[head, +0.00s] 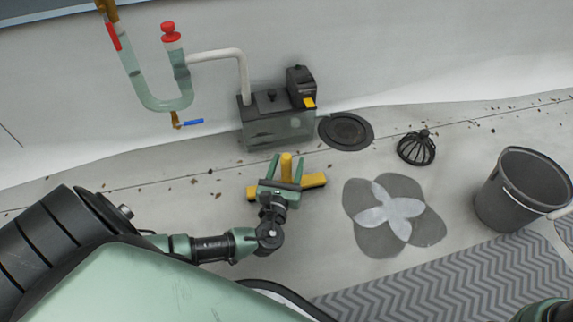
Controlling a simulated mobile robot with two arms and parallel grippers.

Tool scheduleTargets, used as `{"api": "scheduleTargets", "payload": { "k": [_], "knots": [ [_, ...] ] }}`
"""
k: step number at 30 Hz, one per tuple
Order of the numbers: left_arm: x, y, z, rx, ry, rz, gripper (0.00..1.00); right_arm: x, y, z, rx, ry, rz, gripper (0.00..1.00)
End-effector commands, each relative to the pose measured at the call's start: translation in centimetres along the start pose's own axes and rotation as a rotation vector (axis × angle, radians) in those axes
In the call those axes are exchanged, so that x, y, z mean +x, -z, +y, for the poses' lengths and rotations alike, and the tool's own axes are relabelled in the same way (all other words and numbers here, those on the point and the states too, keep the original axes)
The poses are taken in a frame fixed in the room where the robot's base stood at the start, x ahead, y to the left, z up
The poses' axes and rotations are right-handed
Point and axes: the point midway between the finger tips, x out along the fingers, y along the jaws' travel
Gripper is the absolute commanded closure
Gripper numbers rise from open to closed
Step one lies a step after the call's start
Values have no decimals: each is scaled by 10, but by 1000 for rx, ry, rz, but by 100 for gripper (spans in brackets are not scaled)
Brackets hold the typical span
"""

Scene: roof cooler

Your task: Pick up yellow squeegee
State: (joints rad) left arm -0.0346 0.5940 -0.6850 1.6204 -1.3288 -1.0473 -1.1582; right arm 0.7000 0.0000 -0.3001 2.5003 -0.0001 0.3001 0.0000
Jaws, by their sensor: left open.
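The yellow squeegee (315,180) is on the grey floor in front of the dark box. Its upright yellow part (286,163) shows between the two green fingers of my left gripper (286,166). Its wider yellow head sticks out on both sides beneath the gripper. My left gripper is open, with its fingers on either side of the yellow part. I cannot tell whether they touch it. The gripper hides the middle of the squeegee. My right gripper is not in view.
A dark box (278,128) with pipes stands behind the squeegee by the white wall. A round drain (345,130), a black strainer basket (417,148), a grey bucket (522,190) and a wet patch (375,230) are to the right. Leaf litter dots the floor.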

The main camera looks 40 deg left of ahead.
Motion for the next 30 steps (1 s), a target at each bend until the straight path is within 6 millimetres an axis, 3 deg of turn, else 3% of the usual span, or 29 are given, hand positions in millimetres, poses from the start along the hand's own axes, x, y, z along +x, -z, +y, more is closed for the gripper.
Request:
{"api": "scheduleTargets", "payload": {
  "k": [3, 11, 17, 18, 30],
  "knots": [
    [13, 3, 0, 1, -1, -1, 46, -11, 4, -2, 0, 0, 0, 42],
    [16, 0, 0, 1, 0, 1, 46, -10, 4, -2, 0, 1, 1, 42],
    [16, 0, 0, 0, -1, 1, 96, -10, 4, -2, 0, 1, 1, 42],
    [16, 0, 0, 0, -1, 1, 100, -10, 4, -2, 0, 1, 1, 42],
    [16, 1, 0, 0, -1, 2, 100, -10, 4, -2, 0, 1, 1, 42]
  ]
}}
